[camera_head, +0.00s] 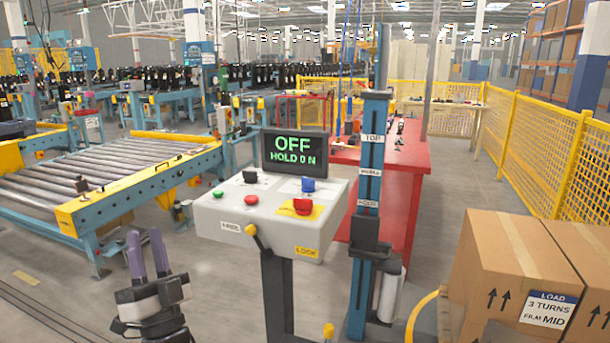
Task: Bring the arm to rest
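My gripper (145,236) is at the lower left, with its two purple fingers pointing up. A narrow gap shows between the fingers, and nothing is held in it. It stands apart from the control box (240,215), to the left of it and lower. The rest of my arm is mostly out of the frame below.
The control box has buttons, a yellow-tipped lever (256,237) and a display (295,150) reading "OFF HOLD ON". A blue column (371,150) stands right of it. Cartons (515,262) are at lower right, a roller conveyor (95,178) at left. Floor around my gripper looks clear.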

